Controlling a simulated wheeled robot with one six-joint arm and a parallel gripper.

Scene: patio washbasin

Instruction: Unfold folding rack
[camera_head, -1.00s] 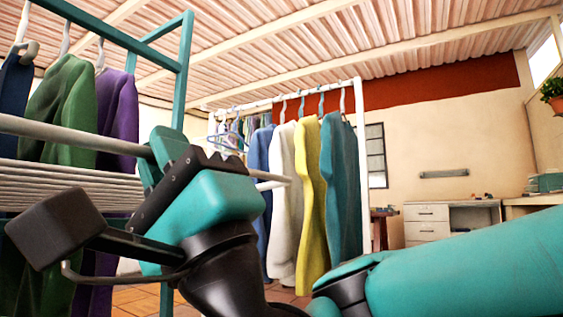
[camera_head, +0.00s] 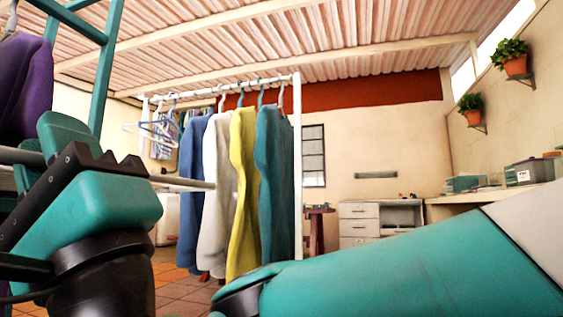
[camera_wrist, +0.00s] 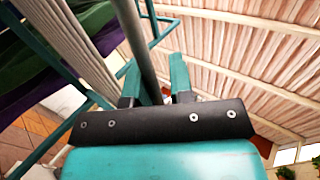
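The folding rack has a teal frame (camera_head: 103,72), cut off at the left of the head view; its teal tubes (camera_wrist: 36,52) and pale parallel bars (camera_wrist: 80,45) show in the wrist view. My gripper (camera_head: 62,132) is at the left edge of the head view, beside a pale rod (camera_head: 185,184) that sticks out to its right. In the wrist view, a grey rod (camera_wrist: 143,40) passes between the two teal fingers of my gripper (camera_wrist: 157,78). A gap shows between the rod and the right finger, so the fingers look open around it. The rod's lower end is hidden by my gripper.
A purple garment (camera_head: 26,85) hangs at the far left. A white clothes rail (camera_head: 297,150) with blue, white, yellow and teal garments stands in the middle. A white drawer unit (camera_head: 359,222) and potted plants (camera_head: 510,58) are at the right.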

